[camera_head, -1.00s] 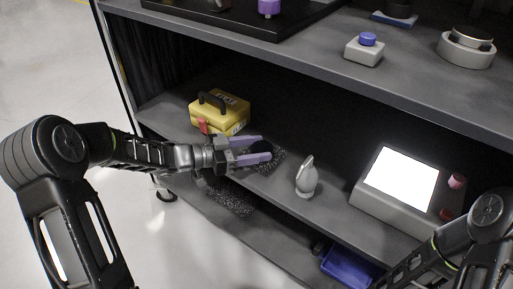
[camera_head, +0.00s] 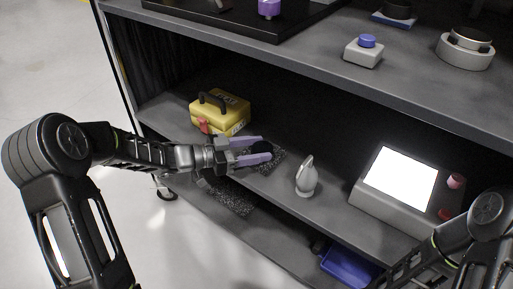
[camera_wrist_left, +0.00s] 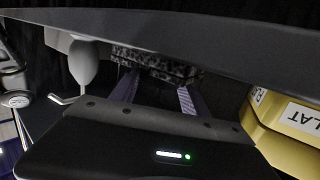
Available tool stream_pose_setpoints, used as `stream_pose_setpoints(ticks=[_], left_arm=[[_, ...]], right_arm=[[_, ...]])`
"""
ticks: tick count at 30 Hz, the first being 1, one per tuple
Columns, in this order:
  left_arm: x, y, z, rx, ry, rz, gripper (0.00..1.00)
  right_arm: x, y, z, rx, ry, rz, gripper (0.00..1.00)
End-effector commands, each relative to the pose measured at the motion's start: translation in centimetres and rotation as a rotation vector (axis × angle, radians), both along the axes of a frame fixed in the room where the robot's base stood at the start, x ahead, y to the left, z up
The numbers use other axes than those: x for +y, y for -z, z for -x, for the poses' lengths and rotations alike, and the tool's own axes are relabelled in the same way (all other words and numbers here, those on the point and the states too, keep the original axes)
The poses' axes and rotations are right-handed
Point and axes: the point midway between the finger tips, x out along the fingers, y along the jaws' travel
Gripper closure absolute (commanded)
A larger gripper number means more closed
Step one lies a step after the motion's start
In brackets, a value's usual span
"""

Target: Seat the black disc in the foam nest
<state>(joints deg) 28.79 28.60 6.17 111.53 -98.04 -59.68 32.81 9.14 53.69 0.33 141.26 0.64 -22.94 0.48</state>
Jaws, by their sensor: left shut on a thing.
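My left gripper (camera_head: 264,150) reaches over the middle shelf, its two pale purple fingers shut on the black disc (camera_head: 261,147). The disc is dark and partly covered by the fingers. A dark speckled foam nest (camera_head: 278,158) lies right by the fingertips. It also shows in the left wrist view (camera_wrist_left: 160,65), beyond the fingers. I cannot tell whether the disc touches the foam. The disc does not show clearly in the wrist view. My right arm enters at the lower right, but its gripper is out of view.
A yellow case (camera_head: 222,112) with a black handle stands behind my left gripper. The upper shelf (camera_head: 300,60) overhangs. A blue bin (camera_head: 350,268) is below.

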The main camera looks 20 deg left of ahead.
Motion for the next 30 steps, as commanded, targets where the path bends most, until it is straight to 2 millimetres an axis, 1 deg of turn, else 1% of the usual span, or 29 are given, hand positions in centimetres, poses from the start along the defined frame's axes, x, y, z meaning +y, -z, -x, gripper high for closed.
stream_pose_setpoints(ticks=[9, 23, 30], left_arm=[[0.0, 0.5, 0.0, 0.000, 0.000, 0.000, 0.90], [0.0, 0.8, 0.1, 0.003, 0.000, -0.001, 0.90], [0.0, 1.4, 0.1, 0.008, 0.000, -0.003, 0.90]], right_arm=[[0.0, -0.1, 0.0, 0.000, 0.000, 0.000, 0.32], [0.0, -0.1, 0.0, 0.000, 0.000, 0.000, 0.32], [0.0, -0.3, 0.0, 0.000, 0.000, 0.000, 0.32]])
